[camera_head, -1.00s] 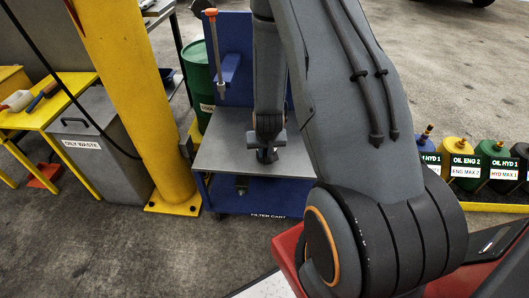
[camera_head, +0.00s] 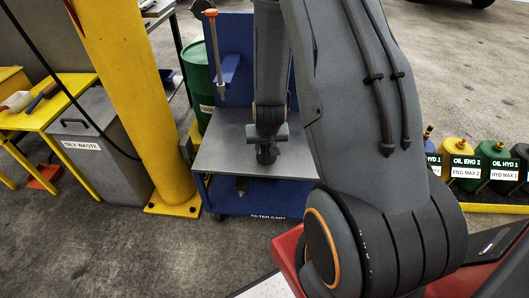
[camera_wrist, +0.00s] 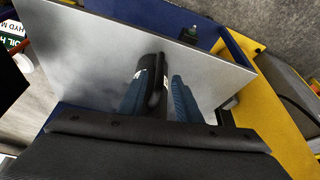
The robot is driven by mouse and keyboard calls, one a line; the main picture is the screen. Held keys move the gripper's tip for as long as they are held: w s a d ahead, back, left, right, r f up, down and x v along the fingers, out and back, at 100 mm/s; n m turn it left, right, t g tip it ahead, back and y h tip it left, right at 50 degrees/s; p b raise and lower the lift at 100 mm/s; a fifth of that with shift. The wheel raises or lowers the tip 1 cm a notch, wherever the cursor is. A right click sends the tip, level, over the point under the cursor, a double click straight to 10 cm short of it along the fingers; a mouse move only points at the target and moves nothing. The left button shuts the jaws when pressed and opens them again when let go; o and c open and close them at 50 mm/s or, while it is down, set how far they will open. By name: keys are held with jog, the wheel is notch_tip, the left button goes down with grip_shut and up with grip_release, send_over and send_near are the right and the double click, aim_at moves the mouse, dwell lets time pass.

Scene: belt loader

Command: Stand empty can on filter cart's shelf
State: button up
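The filter cart's grey shelf (camera_head: 225,150) is on the blue cart in the middle of the head view. It also shows as a pale board in the wrist view (camera_wrist: 85,65). My gripper (camera_head: 267,140) points down over the shelf's middle. In the wrist view, the black can (camera_wrist: 157,88) has its handle between my gripper's two blue fingers (camera_wrist: 160,98). A light gap shows between the handle and the right finger, so the fingers look open around it. The can appears upright at the shelf, but its base is hidden.
A yellow post (camera_head: 135,90) and grey oily-waste bin (camera_head: 95,140) stand left of the cart. A green drum (camera_head: 197,80) is behind the post. Several labelled oil cans (camera_head: 465,165) stand in a row at right. The shelf's left part is clear.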

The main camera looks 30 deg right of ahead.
jog(key=s+a+r+n+g+y, duration=0.1)
jog(key=s+a+r+n+g, duration=0.1)
jog(key=s+a+r, duration=0.5)
jog(key=s+a+r+n+g, duration=0.2)
jog(key=s+a+r, duration=0.4)
jog(key=s+r, duration=0.5)
notch_tip(320, 180, up, 4)
jog(key=shift+a+f+n+y, duration=0.15)
jog(key=shift+a+n+y, duration=0.15)
jog(key=shift+a+y, duration=0.1)
jog(key=shift+a, duration=0.1)
